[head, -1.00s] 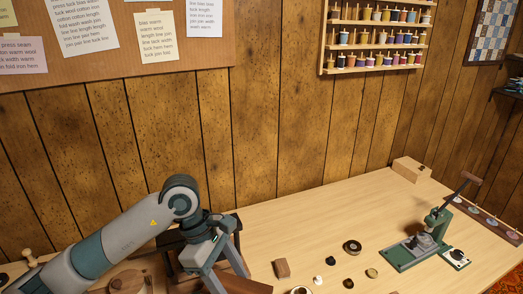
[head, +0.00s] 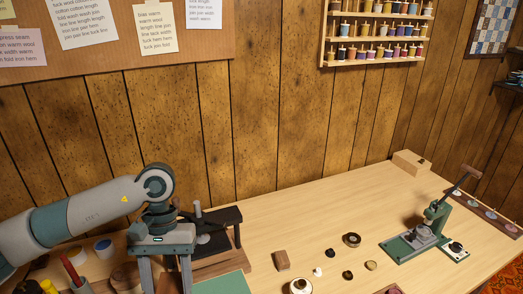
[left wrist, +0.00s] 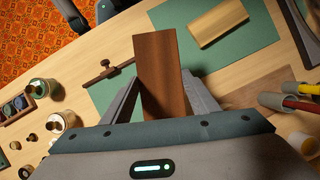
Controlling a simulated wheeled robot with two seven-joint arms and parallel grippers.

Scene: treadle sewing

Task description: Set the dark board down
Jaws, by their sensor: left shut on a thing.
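The dark board (left wrist: 160,62) is a reddish-brown flat piece of wood in the left wrist view. My left gripper (head: 165,277) is shut on it, and the board sticks out past the fingers over a green mat (left wrist: 120,92). I cannot tell whether the board touches the mat. The mat's corner also shows there (head: 228,284).
A light wood block (left wrist: 218,22) lies on the mat, and a dark wooden tool (left wrist: 104,70) lies by its edge. A dark stand (head: 212,222) is behind my gripper. A green press (head: 420,242) stands right; the table's back middle is clear.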

